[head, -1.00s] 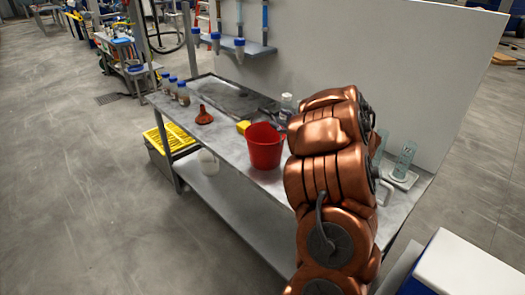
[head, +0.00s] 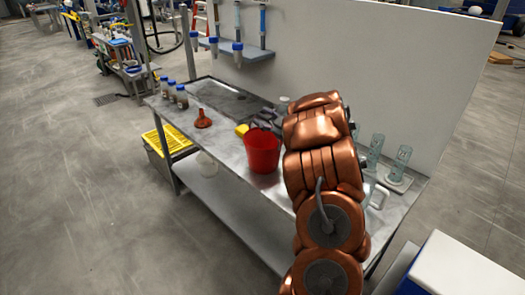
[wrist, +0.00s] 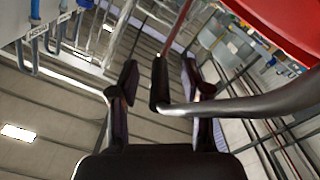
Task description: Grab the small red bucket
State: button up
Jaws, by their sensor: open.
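The small red bucket (head: 262,152) stands upright on the grey metal table, just left of my copper-coloured arm in the head view. Part of its red wall (wrist: 285,25) fills the upper right of the wrist view. My gripper (wrist: 158,78) is open, with its two dark fingers apart. A curved grey bar (wrist: 245,105) with a dark end reaches from the right into the space between the fingers in the wrist view. I cannot tell whether it is the bucket's handle or touches a finger.
A yellow object (head: 242,130) and a red-brown funnel (head: 203,119) are left of the bucket on the table (head: 225,148). Small bottles stand at the far left end. Glass cylinders (head: 398,165) stand right of my arm. A white panel (head: 350,60) rises behind.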

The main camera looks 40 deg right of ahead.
grip_shut()
dwell(0.3)
dwell(0.3)
